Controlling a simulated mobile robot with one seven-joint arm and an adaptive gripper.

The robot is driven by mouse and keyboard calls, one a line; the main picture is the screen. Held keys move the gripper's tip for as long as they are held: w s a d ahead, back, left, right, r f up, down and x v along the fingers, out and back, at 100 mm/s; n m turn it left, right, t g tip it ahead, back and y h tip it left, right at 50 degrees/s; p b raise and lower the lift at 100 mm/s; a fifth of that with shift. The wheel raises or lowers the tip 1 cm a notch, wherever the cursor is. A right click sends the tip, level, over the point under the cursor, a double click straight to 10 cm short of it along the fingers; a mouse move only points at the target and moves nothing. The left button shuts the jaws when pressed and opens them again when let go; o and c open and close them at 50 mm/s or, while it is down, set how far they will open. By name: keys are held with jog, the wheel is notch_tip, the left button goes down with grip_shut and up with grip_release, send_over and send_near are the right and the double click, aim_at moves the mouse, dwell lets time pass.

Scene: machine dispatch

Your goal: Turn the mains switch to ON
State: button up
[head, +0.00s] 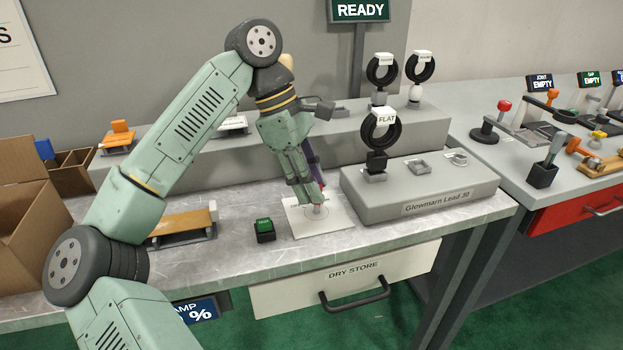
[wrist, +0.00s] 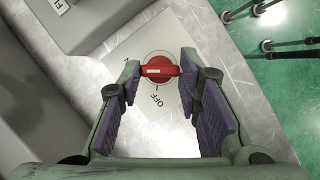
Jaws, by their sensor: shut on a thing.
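The mains switch is a red rotary knob with a bar handle (wrist: 160,70) on a white plate (head: 335,226) on the bench. In the wrist view the bar lies across the picture, with a white mark on its left part. The word OFF is printed below the knob, with a short line beside it. Part of another label shows at the left, mostly hidden by a finger. My gripper (wrist: 160,67) is shut on the bar, one finger at each end. In the head view my gripper (head: 317,203) points down at the plate and hides most of the knob.
A grey block (head: 420,203) with a FLAT-tagged black ring (head: 380,130) stands close right of the plate. A small green-topped black box (head: 265,231) is to its left. A DRY STORE drawer (head: 350,282) is below the bench edge. A READY sign (head: 359,10) stands behind.

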jog(key=shift+m+g, duration=0.3)
jog(key=shift+m, duration=0.4)
jog(key=shift+y, duration=0.3)
jog(key=o, duration=1.1)
jog(key=shift+o, duration=0.2)
jog(key=v, duration=1.2)
jog(key=shift+w, duration=0.1)
